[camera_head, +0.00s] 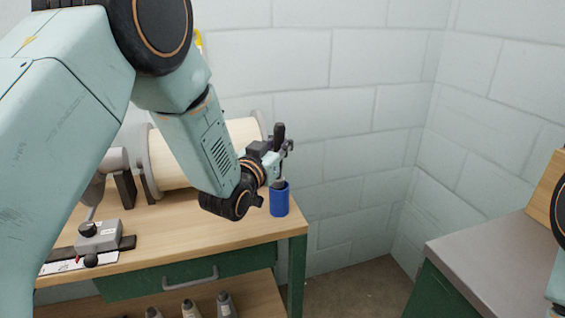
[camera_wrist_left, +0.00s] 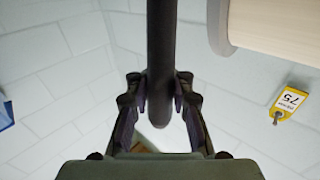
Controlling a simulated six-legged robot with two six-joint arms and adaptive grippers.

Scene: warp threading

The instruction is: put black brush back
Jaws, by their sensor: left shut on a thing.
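The black brush (camera_head: 279,131) stands roughly upright in my left gripper (camera_head: 282,155), its dark handle sticking up above the fingers. A blue cup (camera_head: 279,203) stands near the right end of the wooden bench, directly below the gripper in the head view. The brush's lower end shows at the cup's mouth; I cannot tell whether it is inside. In the left wrist view, the dark handle (camera_wrist_left: 160,55) runs between the fingers of my left gripper (camera_wrist_left: 160,95), which are closed on it. My right gripper is out of view.
A large pale roller (camera_head: 178,165) lies behind my left arm on the bench (camera_head: 230,232). A small grey device (camera_head: 98,236) sits at the bench's left. Several bottles (camera_head: 190,308) stand on the lower shelf. A grey-topped cabinet (camera_head: 490,255) is at right. A yellow tag (camera_wrist_left: 291,101) hangs nearby.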

